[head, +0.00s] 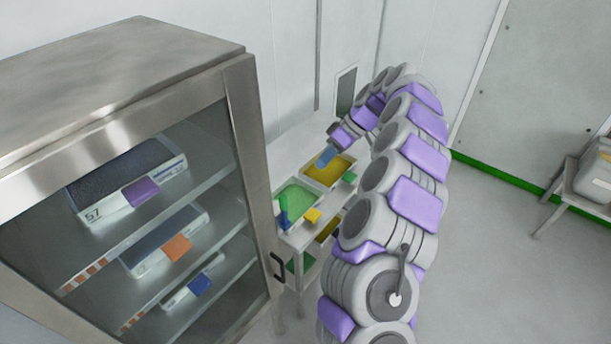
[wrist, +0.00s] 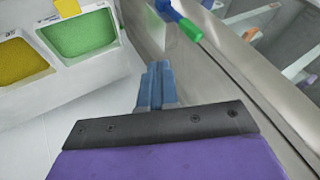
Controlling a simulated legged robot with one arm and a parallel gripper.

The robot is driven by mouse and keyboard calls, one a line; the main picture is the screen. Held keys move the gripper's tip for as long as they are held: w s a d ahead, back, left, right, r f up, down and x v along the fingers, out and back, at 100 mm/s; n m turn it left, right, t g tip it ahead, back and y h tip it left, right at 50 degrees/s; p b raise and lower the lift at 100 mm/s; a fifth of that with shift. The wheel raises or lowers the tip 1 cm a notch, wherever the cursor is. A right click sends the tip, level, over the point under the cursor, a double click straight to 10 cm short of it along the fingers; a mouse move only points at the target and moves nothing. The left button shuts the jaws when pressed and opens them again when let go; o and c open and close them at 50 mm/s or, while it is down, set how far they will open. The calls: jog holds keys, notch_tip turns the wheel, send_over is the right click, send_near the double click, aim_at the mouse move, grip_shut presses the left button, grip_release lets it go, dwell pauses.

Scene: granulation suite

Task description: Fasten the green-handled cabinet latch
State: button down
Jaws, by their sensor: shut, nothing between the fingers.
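The latch shows in the wrist view at the upper right as a blue lever (wrist: 168,9) with a green handle (wrist: 188,29), by the metal cabinet edge. In the head view a blue part (head: 284,204) shows just right of the cabinet's door edge; I take it for the same latch. The steel cabinet (head: 105,72) stands at the left. My gripper (wrist: 157,68) has blue fingers closed together and empty. It is below and left of the green handle in the wrist view, apart from it. Its blue fingers also show in the head view (head: 327,157), over the bench.
A bench behind the cabinet holds a green-filled tray (head: 299,197), a yellow-filled tray (head: 330,170) and a yellow tag (head: 312,215). A black door handle (head: 278,266) sticks out from the cabinet. Boxed items sit on its shelves. Open floor lies to the right.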

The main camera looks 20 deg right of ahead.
aim_at(286, 196)
jog(key=s+a+f, duration=0.2)
jog(key=a+f, duration=0.5)
jog(key=a, duration=0.2)
jog(key=shift+f+p, duration=0.35)
jog(key=shift+a, duration=0.15)
jog(key=shift+s+a+r+n+t+h+b, duration=0.15)
jog(key=shift+s+a+t+h+b, duration=0.25)
jog(key=shift+s+a+h, duration=0.25)
jog(key=shift+s+a+r+n+t+h+b, duration=0.15)
jog(key=shift+s+a+t+h+b, duration=0.25)
jog(key=shift+a+h, duration=0.3)
